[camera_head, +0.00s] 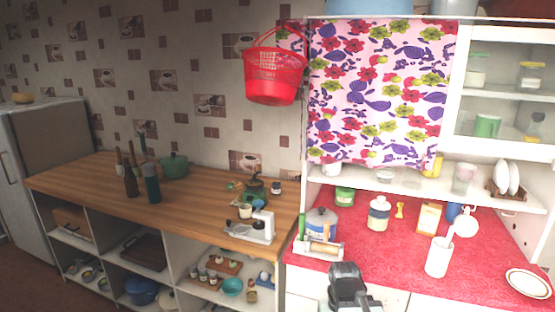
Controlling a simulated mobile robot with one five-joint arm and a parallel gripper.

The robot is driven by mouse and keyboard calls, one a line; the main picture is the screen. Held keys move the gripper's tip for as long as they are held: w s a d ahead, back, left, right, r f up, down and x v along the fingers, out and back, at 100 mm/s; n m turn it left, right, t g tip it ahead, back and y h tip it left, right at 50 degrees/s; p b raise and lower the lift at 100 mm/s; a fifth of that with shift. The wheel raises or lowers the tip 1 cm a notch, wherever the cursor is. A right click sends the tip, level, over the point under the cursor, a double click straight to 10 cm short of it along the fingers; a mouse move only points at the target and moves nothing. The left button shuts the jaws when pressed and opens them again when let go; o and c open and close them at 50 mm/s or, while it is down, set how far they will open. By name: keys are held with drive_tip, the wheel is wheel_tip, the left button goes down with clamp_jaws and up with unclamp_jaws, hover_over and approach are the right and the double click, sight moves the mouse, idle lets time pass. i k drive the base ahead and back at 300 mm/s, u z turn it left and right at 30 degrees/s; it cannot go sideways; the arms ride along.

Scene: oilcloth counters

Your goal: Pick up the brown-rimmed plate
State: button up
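The brown-rimmed plate (528,283) is a white oval-looking plate with a dark brown rim. It lies on the red patterned oilcloth at the far right, close to the picture's edge. My gripper (345,271) is the dark grey shape at the bottom centre, in front of the red counter. It is well to the left of the plate and apart from it. Its fingers are too small and dark to tell whether they are open or shut. I see nothing held in it.
On the red counter (395,262), a white cylindrical container (438,258) and a white jug (465,225) stand between my gripper and the plate. White plates (507,177) stand in a rack above. Bare oilcloth surrounds the brown-rimmed plate's left side.

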sight(528, 283)
drive_tip(key=z, duration=1.5)
